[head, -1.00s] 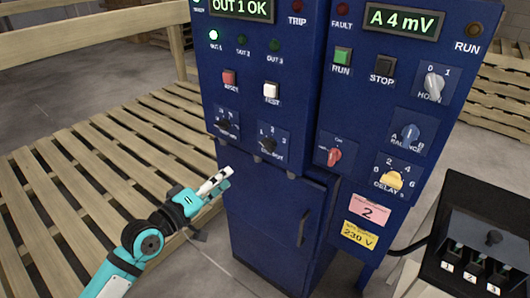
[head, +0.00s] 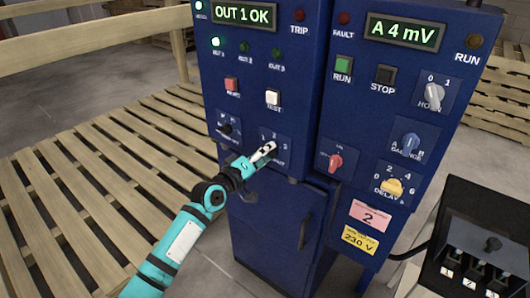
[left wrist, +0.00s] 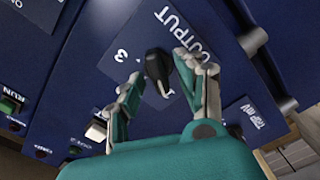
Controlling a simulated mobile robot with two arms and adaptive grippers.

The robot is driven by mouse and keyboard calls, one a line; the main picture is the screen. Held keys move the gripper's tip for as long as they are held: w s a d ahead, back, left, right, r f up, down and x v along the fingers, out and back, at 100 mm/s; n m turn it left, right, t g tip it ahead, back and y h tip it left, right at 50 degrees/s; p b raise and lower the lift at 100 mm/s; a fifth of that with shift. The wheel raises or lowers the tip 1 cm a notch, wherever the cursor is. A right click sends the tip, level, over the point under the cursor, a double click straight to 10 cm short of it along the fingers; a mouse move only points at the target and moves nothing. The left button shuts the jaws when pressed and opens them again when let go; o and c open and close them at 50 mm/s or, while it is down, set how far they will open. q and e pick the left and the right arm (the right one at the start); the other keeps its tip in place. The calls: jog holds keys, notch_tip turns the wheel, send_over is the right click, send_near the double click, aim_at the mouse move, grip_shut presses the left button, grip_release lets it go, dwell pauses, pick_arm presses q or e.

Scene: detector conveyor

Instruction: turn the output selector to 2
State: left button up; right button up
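The output selector is a black knob (left wrist: 157,68) on a blue plate marked OUTPUT, with a 3 legible beside it in the left wrist view. A white mark on the knob points toward the lower edge of that view, away from the 3. In the head view its plate (head: 285,144) shows, but my left gripper (head: 268,151) covers the knob. In the left wrist view my left gripper is open, one finger on each side of the knob; contact is unclear. The display (head: 243,16) reads OUT 1 OK, and the OUT 1 lamp (head: 216,42) is lit. My right gripper is not in view.
Another black knob (head: 225,128) sits just left of the output plate. Red (head: 231,84) and white (head: 273,97) buttons are above. The red knob (head: 335,162) is to the right. A wooden pallet (head: 90,180) lies left of the cabinet.

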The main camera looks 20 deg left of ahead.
pick_arm(q)
jog(key=shift+w, duration=0.1)
grip_shut()
jog(key=shift+r, duration=0.1)
dwell(0.4)
jog(key=m, duration=1.1)
jog(key=shift+d+r+m+p, duration=0.2)
jog(key=shift+d+m+p, duration=0.05)
jog(key=shift+m+p, duration=0.15)
dwell(0.4)
grip_release()
jog(key=shift+f, duration=0.1)
